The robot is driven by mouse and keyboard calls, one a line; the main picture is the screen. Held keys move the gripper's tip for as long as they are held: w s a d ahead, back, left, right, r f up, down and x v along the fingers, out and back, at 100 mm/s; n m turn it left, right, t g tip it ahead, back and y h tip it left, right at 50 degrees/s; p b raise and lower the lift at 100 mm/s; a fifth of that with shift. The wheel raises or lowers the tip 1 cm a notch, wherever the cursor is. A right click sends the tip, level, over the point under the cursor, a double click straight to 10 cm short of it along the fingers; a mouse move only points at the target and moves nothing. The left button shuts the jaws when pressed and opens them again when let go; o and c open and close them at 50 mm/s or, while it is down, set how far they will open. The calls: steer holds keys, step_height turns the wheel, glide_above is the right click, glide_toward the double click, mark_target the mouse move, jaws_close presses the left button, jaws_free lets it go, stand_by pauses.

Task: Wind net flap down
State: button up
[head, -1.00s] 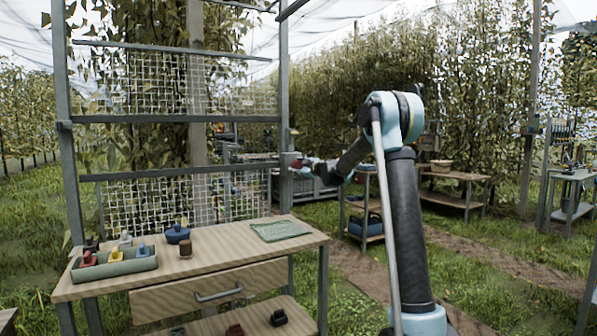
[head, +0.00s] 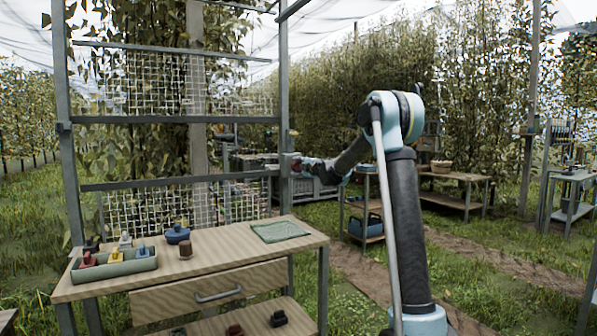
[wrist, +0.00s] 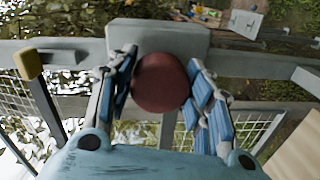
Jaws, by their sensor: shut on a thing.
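My gripper (head: 303,165) is at the right post of the grey frame, beside the small crank housing (head: 288,162). In the wrist view my gripper (wrist: 165,92) has its blue-grey fingers on both sides of a round dark red knob (wrist: 161,83), shut on it. A grey plate (wrist: 155,37) lies behind the knob. The net flap's grey crossbar (head: 150,184) spans the lower frame opening, tilted slightly in the picture. White netting (head: 140,212) hangs below that bar, partly hidden by the table. Another net (head: 150,85) fills the upper section.
A wooden table (head: 215,258) stands before the frame, with a green tray (head: 115,268) of coloured pieces, a blue pot (head: 177,234) and a green cloth (head: 280,231). Grey posts stand close to my gripper.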

steer(key=shift+s+a+f, duration=0.1)
steer(key=shift+s+a, duration=0.05)
steer(key=o, duration=0.9)
steer(key=shift+o, duration=0.7)
steer(key=f+v, duration=0.1)
steer(key=v, duration=1)
steer(key=shift+s+d+r, duration=0.25)
steer(key=shift+d+r, duration=0.1)
steer(key=shift+r, duration=0.05)
